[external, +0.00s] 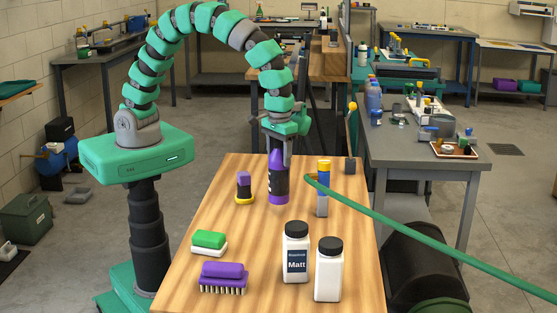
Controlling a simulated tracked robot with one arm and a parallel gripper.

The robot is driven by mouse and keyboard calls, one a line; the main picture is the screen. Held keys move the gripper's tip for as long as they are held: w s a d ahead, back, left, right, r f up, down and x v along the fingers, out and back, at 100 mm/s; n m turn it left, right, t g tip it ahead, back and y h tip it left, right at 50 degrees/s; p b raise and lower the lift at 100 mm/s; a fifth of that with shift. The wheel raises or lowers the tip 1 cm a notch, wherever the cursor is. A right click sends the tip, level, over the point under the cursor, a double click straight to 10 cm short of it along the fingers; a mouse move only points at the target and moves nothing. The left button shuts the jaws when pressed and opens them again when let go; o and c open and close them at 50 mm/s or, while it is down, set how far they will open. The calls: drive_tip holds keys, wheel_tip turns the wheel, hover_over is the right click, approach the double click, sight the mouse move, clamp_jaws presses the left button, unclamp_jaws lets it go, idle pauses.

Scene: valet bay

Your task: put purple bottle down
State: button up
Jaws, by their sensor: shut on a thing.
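The purple bottle (278,186) has a dark label band and a purple neck. It is upright over the far half of the wooden table (200,276). My gripper (277,141) is shut on its top from above. The bottle's base shows against the tabletop, but I cannot tell whether it touches the wood or hangs slightly above it. The gripper's fingertips are small and partly merge with the bottle's top.
Left of the bottle stands a small purple-and-yellow item (244,188); right of it, a blue-and-yellow one (322,188) beside a green hose (430,235). Nearer are two white bottles (328,272), a purple brush (222,277) and a green-and-white block (209,241). The table's centre is clear.

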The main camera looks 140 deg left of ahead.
sight(279, 167)
drive_tip(key=shift+w+f, duration=0.1)
drive_tip(key=shift+f, duration=2.1)
drive_tip(key=o, duration=1.7)
wheel_tip(279, 167, up, 12)
drive_tip(key=shift+r, duration=0.1)
